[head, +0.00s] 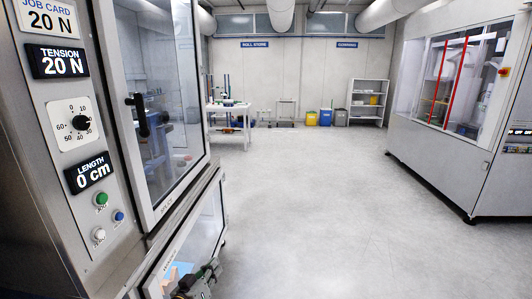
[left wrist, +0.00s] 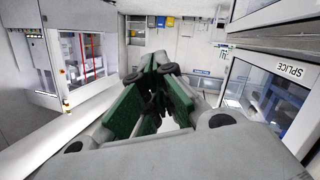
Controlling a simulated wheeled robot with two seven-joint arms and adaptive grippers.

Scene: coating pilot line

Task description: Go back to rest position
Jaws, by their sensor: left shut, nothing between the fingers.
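My left gripper (head: 205,283) shows at the bottom of the head view, low in front of the machine's lower glazed front. In the left wrist view its green-padded fingers (left wrist: 157,68) meet at the tips, shut with nothing between them. Beside it stands the machine with the control panel (head: 75,175). The panel reads job card 20 N, tension 20 N and length 0 cm. The glazed splice door (head: 160,90) has a black handle and looks closed; it also shows in the left wrist view (left wrist: 265,95). My right gripper is in neither view.
The machine's lower glazed front (head: 195,240) lies close to my left gripper. A large cabinet (head: 440,135) stands at right. A white table (head: 230,112), bins (head: 326,117) and a shelf unit (head: 368,100) are at the back. The middle floor is clear.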

